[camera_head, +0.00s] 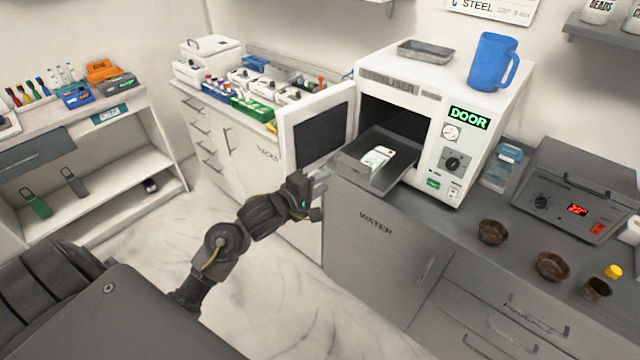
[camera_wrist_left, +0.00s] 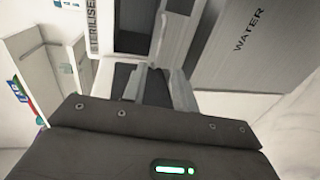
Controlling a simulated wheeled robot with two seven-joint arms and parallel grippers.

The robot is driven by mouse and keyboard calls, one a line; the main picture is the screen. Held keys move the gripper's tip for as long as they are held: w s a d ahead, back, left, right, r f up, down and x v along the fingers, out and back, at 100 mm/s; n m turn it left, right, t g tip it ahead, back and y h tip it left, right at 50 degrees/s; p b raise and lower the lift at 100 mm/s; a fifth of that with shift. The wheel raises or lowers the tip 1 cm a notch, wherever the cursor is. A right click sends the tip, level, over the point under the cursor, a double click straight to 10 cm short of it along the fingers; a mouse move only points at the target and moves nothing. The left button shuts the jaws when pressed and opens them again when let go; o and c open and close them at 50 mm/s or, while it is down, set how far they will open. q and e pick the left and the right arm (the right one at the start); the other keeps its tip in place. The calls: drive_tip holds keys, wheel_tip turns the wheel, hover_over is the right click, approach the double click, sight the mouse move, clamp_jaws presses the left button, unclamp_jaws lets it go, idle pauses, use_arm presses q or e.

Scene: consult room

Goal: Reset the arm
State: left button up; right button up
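My left arm reaches in from the left in the head view. Its gripper (camera_head: 318,178) is just off the front left of the pulled-out grey tray (camera_head: 352,168), near the open door. In the left wrist view the two pale fingers (camera_wrist_left: 159,88) stand apart, with a dark gap between them and nothing clearly held. The steriliser (camera_head: 475,120) is a white box with a green "DOOR" display. Its door (camera_head: 290,125) hangs open to the left. A small white packet (camera_head: 377,157) lies in the tray. My right gripper is not in view.
The grey "WATER" cabinet (camera_head: 375,250) lies close to the right of my left gripper. A blue jug (camera_head: 493,62) and metal tray (camera_head: 426,50) stand on the steriliser. Brown bowls (camera_head: 493,232) sit on the right counter. The marble floor (camera_head: 290,310) in front is clear.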

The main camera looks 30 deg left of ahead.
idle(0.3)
use_arm(q)
drive_tip(key=w+a+f+m+g+y+b, duration=0.1)
drive_tip(key=a+f+m, duration=0.1)
drive_tip(key=f+m, duration=0.5)
drive_tip(key=w+a+f+m+g, duration=0.1)
drive_tip(key=a+f+m, duration=0.15)
drive_tip(key=f, duration=0.85)
drive_tip(key=s+f+m+g+b, duration=0.15)
drive_tip(key=s+f, duration=0.25)
drive_tip(key=f, duration=0.4)
drive_tip(key=s+f+m+g+y, duration=0.15)
drive_tip(key=s+f, duration=0.25)
drive_tip(key=f, duration=0.4)
drive_tip(key=s+f+m+g+b, duration=0.1)
drive_tip(key=s+f+m, duration=0.15)
drive_tip(key=f, duration=0.65)
drive_tip(key=s+d+f+m+g+b, duration=0.25)
drive_tip(key=s+f+g, duration=0.25)
drive_tip(key=s+f, duration=1.5)
drive_tip(key=s+d+f+g+b, duration=0.1)
drive_tip(key=s+d+f, duration=0.1)
drive_tip(key=s, duration=0.8)
drive_tip(key=s+d+f+g+b, duration=0.1)
drive_tip(key=s+d+f+g, duration=0.1)
drive_tip(key=s, duration=0.8)
drive_tip(key=shift+f+m+b, duration=0.3)
drive_tip(key=shift+f+m, duration=0.1)
drive_tip(key=shift+m, duration=0.05)
